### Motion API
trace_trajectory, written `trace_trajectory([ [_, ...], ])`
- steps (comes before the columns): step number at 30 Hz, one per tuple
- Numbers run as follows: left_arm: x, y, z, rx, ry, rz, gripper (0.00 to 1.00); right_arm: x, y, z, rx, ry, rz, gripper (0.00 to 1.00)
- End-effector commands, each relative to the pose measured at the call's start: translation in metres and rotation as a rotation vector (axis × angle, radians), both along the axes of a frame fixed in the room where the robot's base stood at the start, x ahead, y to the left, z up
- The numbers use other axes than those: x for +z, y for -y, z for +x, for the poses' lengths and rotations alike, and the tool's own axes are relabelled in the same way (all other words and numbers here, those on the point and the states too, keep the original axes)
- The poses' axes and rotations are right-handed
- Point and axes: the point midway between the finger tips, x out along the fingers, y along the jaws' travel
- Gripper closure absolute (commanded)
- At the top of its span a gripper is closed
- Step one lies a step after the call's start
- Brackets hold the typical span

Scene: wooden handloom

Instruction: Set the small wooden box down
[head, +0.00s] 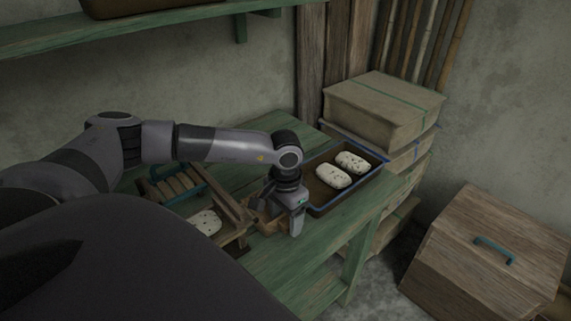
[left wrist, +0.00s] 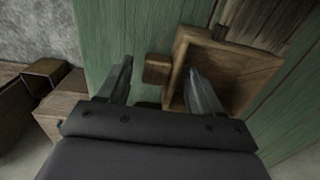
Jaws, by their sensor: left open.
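The small wooden box (left wrist: 183,47) is open-topped and sits on the green bench in the left wrist view. In the head view, the small wooden box (head: 264,222) is partly hidden behind my left gripper (head: 296,222). In the left wrist view, my left gripper (left wrist: 160,88) is open. A small wooden block or knob (left wrist: 157,68) shows between its fingers, beside the box wall. The right-hand finger overlaps the box opening; I cannot tell whether it touches the box. My right gripper is not in view.
The green bench (head: 300,270) has clear planks in front. A blue-rimmed tray (head: 349,192) holds two pale speckled bundles. A wooden frame (head: 229,196) and another pale bundle (head: 206,222) lie left of my gripper. A wooden chest (head: 480,265) stands on the floor at right.

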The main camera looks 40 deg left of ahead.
Motion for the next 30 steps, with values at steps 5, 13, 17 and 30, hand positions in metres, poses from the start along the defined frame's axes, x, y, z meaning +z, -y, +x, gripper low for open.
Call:
trace_trajectory([
  [5,0.030,0.000,0.001,-0.001,0.006,-0.001,0.35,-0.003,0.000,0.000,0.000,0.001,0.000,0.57],
  [13,0.089,0.000,0.001,0.000,0.007,-0.001,0.35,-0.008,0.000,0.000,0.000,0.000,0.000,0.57],
  [17,0.108,0.000,0.001,0.000,0.005,0.000,0.35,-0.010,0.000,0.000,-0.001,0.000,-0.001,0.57],
  [30,0.122,0.000,0.000,0.000,0.001,0.000,0.35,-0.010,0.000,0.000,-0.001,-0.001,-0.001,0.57],
])
